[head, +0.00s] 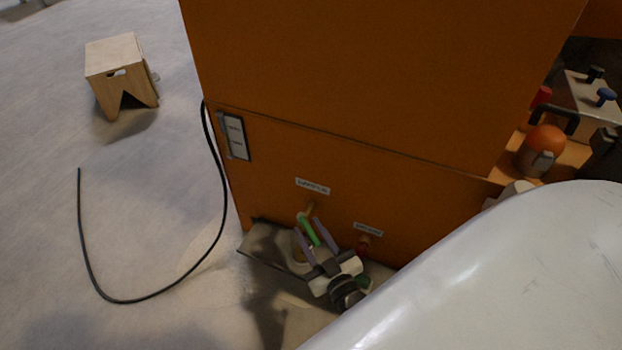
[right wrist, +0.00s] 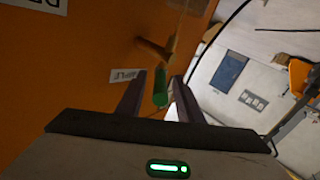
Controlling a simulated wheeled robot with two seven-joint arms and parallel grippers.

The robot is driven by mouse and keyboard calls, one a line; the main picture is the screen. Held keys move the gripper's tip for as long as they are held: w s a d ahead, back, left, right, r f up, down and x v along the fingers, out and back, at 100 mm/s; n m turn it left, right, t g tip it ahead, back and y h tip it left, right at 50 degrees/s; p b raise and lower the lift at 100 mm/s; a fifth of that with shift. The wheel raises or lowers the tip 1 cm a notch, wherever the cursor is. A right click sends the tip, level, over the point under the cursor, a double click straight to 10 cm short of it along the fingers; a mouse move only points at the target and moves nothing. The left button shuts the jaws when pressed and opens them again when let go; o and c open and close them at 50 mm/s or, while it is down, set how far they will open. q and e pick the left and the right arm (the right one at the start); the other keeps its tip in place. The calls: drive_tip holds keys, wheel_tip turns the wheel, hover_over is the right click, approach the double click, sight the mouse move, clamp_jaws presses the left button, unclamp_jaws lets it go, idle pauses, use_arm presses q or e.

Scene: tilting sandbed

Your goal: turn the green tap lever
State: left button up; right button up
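The green tap lever (head: 309,230) sits under the "SAMPLE" label low on the orange cabinet, below a brass-coloured tap stem (head: 311,207). In the right wrist view the green lever (right wrist: 160,88) lies between the two fingers, with a gap visible on each side. My right gripper (head: 306,224) is open around the lever, and its fingers do not appear to press on it. The right wrist view also shows my gripper's fingertips (right wrist: 160,77). My left gripper is not in view.
A red tap part (head: 364,244) is close on the right, under a second label (head: 368,229). A grey tray-like surface (head: 262,252) is below the taps. A black cable (head: 150,300) loops over the floor. A wooden stool (head: 112,58) stands far left.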

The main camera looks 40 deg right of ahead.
sight(311, 232)
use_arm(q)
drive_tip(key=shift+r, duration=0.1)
use_arm(e)
drive_tip(key=shift+r, duration=0.1)
